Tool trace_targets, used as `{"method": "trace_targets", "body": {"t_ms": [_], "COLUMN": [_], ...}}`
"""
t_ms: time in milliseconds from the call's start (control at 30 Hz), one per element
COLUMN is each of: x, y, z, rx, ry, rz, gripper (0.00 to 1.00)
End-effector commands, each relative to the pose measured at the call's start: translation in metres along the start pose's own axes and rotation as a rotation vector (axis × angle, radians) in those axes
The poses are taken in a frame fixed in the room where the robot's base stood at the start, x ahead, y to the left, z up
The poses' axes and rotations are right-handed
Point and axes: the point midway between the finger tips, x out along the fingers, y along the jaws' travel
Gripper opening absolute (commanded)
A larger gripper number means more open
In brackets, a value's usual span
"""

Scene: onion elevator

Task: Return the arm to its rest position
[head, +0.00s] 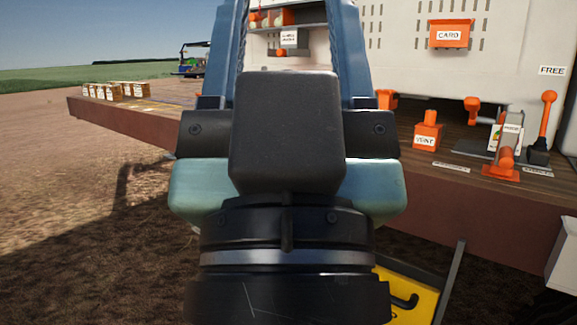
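My gripper (288,30) fills the middle of the head view, seen from behind, with a black wrist, a pale teal body and two blue fingers reaching up. The fingers stand apart with background showing between them, and nothing held shows there. Their tips are cut off by the top edge, so I cannot tell whether they are open or shut. The gripper hides part of the platform and the machine behind it.
A wooden platform (120,116) crosses the view, with small crates (133,90) at its left. At right are a white panel (400,70), an orange CARD box (450,34), an orange VENT box (428,132) and an orange lever (546,115). A yellow part (412,290) is below. Bare ground (70,210) lies left.

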Motion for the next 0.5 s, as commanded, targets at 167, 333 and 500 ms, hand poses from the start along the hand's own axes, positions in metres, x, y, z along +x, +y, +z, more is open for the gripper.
{"method": "trace_targets", "body": {"t_ms": [167,333,500], "x": [0.053,0.091,0.128], "y": [0.000,0.000,0.000], "z": [-0.049,-0.084,-0.119], "rx": [-0.001,-0.001,-0.001], "ry": [-0.003,-0.003,-0.004], "rz": [0.000,-0.001,-0.001], "gripper": [0.57,0.57,0.57]}}
